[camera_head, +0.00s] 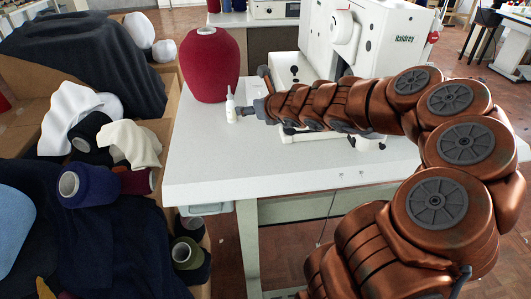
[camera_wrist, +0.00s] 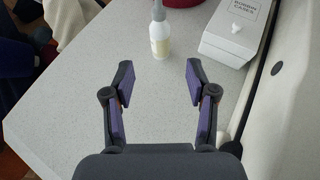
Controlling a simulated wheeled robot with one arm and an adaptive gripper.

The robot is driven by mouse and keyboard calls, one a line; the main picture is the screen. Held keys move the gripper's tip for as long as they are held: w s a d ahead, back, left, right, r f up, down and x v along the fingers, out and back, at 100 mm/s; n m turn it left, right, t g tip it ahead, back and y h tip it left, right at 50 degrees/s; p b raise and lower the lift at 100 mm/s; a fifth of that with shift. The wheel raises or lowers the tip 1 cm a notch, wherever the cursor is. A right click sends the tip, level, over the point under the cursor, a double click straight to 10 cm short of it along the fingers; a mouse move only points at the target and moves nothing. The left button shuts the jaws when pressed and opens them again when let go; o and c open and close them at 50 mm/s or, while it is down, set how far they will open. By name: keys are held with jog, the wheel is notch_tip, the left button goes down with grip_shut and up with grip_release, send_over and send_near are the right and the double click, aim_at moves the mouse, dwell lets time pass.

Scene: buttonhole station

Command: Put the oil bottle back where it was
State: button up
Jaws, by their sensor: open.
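The oil bottle (camera_head: 230,108) is small and white with a pointed tip. It stands upright on the white table (camera_head: 205,160), in front of a big red yarn cone. In the wrist view the bottle (camera_wrist: 160,38) stands beyond my fingertips, roughly between their lines, with a pale label on its side. My gripper (camera_wrist: 156,75) is open and empty, with a finger on each side and clear table between them. In the head view my gripper (camera_head: 250,108) is just right of the bottle; its fingers are hard to make out there.
A white bobbin cases box (camera_wrist: 236,30) is right of the bottle. The white sewing machine (camera_head: 370,40) stands along the right. The red yarn cone (camera_head: 209,65) is close behind the bottle. Boxes with cloth and spools (camera_head: 90,190) lie left of the table.

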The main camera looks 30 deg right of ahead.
jog(key=s+a+r+n+g+y, duration=0.1)
jog(key=s+a+r+n+y, duration=0.15)
jog(key=a+n, duration=0.5)
jog(key=s+a+r+n+y, duration=0.1)
jog(key=a+r+n+y, duration=0.3)
jog(key=a, duration=0.6)
jog(key=s+a+f+n+g, duration=0.4)
jog(key=s+a+n+g, duration=0.1)
jog(key=s+a+n, duration=0.65)
jog(key=s+f+n+g+h, duration=0.1)
jog(key=s+f+n+g, duration=0.35)
jog(key=s, duration=0.55)
jog(key=s+d+f+n+g+h, duration=0.2)
jog(key=s+d+f+n+h, duration=0.1)
jog(key=s+d, duration=0.3)
jog(key=s+d+f+n+g+h, duration=0.3)
jog(key=s+d, duration=0.4)
jog(key=s, duration=0.4)
jog(key=shift+s+n+h, duration=0.25)
jog(key=shift+n+h, duration=0.2)
jog(key=shift+h, duration=0.2)
